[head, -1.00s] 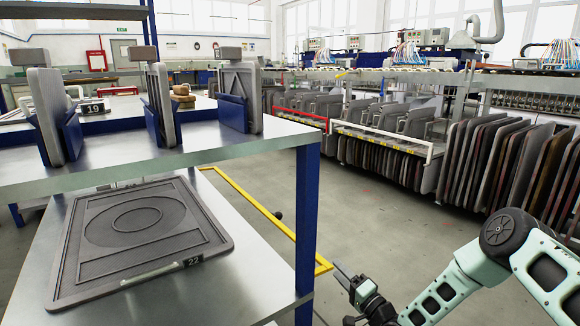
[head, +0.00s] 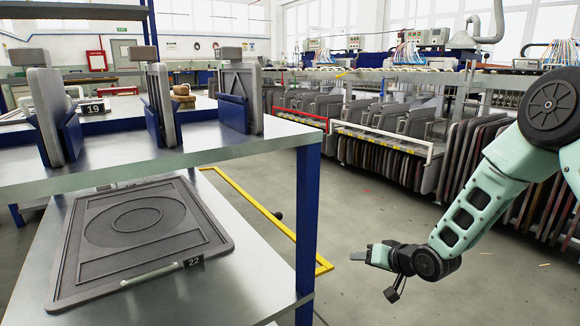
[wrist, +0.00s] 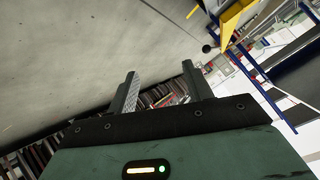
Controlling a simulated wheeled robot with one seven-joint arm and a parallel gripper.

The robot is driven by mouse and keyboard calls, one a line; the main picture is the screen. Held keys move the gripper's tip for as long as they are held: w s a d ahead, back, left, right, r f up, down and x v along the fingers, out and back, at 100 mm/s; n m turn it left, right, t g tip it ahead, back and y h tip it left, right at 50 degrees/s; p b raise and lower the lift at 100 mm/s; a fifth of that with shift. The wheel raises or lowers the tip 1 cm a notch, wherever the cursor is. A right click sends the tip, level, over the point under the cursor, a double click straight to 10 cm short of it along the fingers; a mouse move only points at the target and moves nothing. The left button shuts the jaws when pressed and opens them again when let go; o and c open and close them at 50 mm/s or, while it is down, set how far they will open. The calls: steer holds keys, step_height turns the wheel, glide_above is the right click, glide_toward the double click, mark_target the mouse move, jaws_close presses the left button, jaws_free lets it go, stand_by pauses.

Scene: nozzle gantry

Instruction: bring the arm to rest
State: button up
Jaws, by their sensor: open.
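My gripper (head: 362,251) is at the lower right in the head view, above the open floor and to the right of the blue shelf post. It points left and holds nothing. In the wrist view my gripper (wrist: 160,88) shows its two fingers spread apart, with only the background between them. My arm comes in from the right edge, bent at its elbow.
A steel shelf unit (head: 309,215) stands at the left with upright panels in blue holders on top. A grey panel (head: 135,228) tagged 22 lies on its lower shelf. A yellow frame (head: 262,212) is beside it. Racks of panels (head: 380,140) stand behind; the floor (head: 350,210) between is clear.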

steer(key=s+d+r+g+h, duration=0.2)
steer(key=s+d+r, duration=0.2)
steer(key=s, duration=0.5)
steer(key=s+d+r+g+h, duration=0.2)
steer(key=s+d+r, duration=0.25)
steer(key=s, duration=0.45)
steer(key=s+d+r+g+h, duration=0.25)
steer(key=s+d+r, duration=0.2)
steer(key=s, duration=0.35)
steer(key=s+a+r+n+g+y+p, duration=0.1)
steer(key=s+a+r+n+p, duration=0.35)
steer(key=s+a, duration=0.4)
steer(key=s+a+r+n+g+p, duration=0.2)
steer(key=s+a+r+n+p, duration=0.3)
steer(key=a, duration=0.6)
step_height(320, 180, up, 37)
steer(key=m+p, duration=0.1)
steer(key=p, duration=3.3)
steer(key=shift+s+p, duration=0.25)
steer(key=shift+p, duration=0.1)
steer(key=shift+d+f, duration=0.1)
